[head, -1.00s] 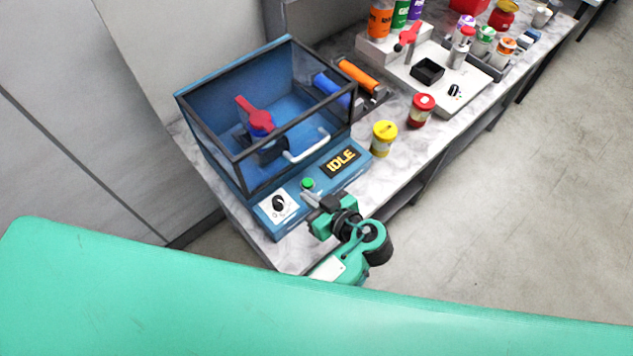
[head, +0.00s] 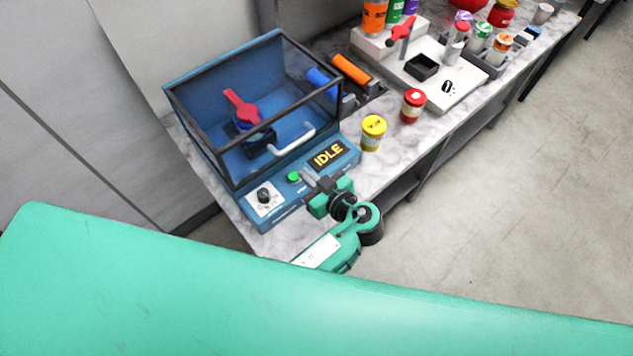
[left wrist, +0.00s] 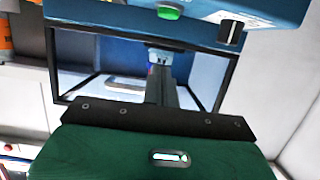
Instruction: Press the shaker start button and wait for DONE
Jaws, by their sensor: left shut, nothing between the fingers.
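The blue shaker has a clear, dark-framed lid (head: 250,175) that is closed, with a red-capped item (head: 240,108) inside. On its front panel are a green start button (head: 294,177), a black knob (head: 263,195) and a display (head: 328,154) reading IDLE. My left gripper (head: 308,175) is shut and empty, its fingertips just right of the button in the head view. Contact cannot be told. In the left wrist view the button (left wrist: 169,13) and knob (left wrist: 231,33) show at the top, beyond my shut fingers (left wrist: 160,60). My right gripper is out of view.
A yellow jar (head: 373,133) and a red jar (head: 412,105) stand on the marble bench (head: 400,148) right of the shaker. A blue roller and an orange roller (head: 351,68) lie behind. A white device (head: 450,86) and several bottles are farther back.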

